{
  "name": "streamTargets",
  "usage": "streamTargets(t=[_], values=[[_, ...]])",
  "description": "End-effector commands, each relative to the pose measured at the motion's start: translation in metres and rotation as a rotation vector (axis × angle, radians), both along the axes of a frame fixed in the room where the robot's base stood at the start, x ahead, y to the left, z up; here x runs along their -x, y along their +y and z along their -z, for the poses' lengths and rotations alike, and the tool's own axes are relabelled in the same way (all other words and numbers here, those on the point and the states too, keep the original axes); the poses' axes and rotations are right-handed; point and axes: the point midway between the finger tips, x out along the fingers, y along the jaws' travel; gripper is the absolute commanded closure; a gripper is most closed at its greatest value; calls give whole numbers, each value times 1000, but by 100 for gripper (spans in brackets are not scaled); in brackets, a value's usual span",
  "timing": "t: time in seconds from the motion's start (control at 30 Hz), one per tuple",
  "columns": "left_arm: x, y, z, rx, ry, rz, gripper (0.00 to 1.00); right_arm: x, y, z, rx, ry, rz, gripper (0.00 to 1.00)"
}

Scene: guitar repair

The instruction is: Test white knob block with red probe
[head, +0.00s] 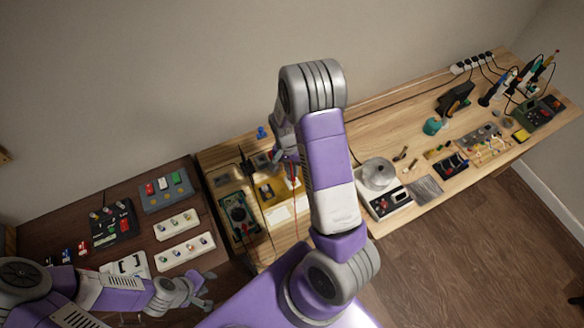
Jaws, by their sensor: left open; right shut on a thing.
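My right gripper (287,158) is partly hidden behind my own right arm, above the wooden bench. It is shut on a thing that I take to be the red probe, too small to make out. A thin red lead (297,218) hangs below it. Under it is a yellow holder (270,196) with a small white block (293,183); I cannot tell whether the probe touches it. A multimeter (240,215) lies to the left. My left gripper (207,291) is open and empty by the dark table's front edge.
The dark table (75,218) carries two white strips with knobs (178,223), a black block (112,226) and a grey block (166,191).

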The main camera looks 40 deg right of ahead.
Motion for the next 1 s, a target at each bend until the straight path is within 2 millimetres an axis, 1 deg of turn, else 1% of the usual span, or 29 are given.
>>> streamTargets(t=[1.0], values=[[0, 0, 10, 0, 0, 0, 57, 0, 0, 12, 0, 0, 0, 100]])
